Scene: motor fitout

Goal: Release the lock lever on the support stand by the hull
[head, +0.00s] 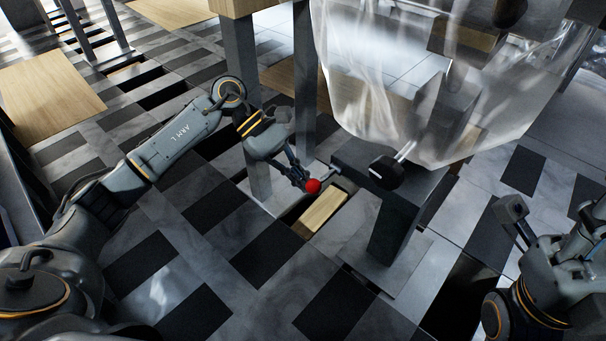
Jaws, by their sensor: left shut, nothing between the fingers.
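The support stand (395,215) is a dark grey post and bracket under the clear hull (420,75). A lever with a red ball knob (313,186) sticks out from the stand's left side. A black knob (386,172) on a short metal rod is on the stand's near side. My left gripper (300,178) is shut, with its fingertips right at the red knob; they look close to or touching it, not around it. My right gripper (553,222) is at the lower right, away from the stand, fingers apart and partly cut off by the picture edge.
A wooden-topped table with dark legs (240,75) stands just behind my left gripper. A wooden floor piece (322,212) lies below the red knob. The hull overhangs the stand. The tiled floor at front centre is clear.

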